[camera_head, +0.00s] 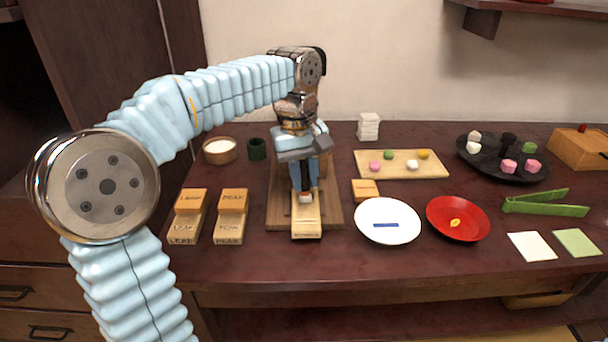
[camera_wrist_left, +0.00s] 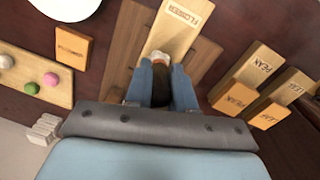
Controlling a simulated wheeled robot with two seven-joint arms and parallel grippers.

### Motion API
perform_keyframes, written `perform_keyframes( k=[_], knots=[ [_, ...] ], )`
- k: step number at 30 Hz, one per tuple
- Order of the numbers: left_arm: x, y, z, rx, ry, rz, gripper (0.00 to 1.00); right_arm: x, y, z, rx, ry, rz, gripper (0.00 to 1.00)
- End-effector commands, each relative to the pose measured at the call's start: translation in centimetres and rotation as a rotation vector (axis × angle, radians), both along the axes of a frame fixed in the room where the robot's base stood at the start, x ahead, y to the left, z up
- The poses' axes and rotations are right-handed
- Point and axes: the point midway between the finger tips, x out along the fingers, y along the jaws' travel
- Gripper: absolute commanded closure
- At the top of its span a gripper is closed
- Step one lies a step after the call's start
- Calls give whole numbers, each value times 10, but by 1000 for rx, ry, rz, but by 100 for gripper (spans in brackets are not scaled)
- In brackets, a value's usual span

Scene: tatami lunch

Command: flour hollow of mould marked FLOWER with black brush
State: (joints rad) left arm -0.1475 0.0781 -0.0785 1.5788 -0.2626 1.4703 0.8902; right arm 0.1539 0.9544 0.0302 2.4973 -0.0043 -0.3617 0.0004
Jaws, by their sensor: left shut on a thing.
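The mould marked FLOWER (camera_head: 306,225) lies on a wooden board (camera_head: 277,213) in the middle of the table; in the wrist view its lettered end (camera_wrist_left: 187,15) points away from me. My left gripper (camera_head: 305,188) is shut on the black brush (camera_wrist_left: 160,92), which points down between the fingers. The brush's pale tip (camera_head: 305,198) is at the mould's hollow end; I cannot tell if it touches. The hollow is hidden behind the brush and fingers. My right gripper is not in view.
Moulds marked LEAF (camera_head: 184,229) and PEAK (camera_head: 229,230) lie at left. A wooden bowl of white powder (camera_head: 220,159) and a dark green cup (camera_head: 257,149) stand behind. A white plate (camera_head: 388,238) and red plate (camera_head: 474,233) lie at right. A small wooden block (camera_head: 364,188) sits beside the board.

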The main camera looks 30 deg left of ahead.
Motion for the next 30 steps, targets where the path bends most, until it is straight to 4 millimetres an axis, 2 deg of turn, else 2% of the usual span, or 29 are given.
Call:
perform_keyframes(
  k=[11, 30],
  knots=[
    [1, 0, 5, 0, 0, 0, 100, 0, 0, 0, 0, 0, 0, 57],
    [1, 0, 64, 0, -1, 0, 100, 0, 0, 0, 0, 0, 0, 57]
  ],
)
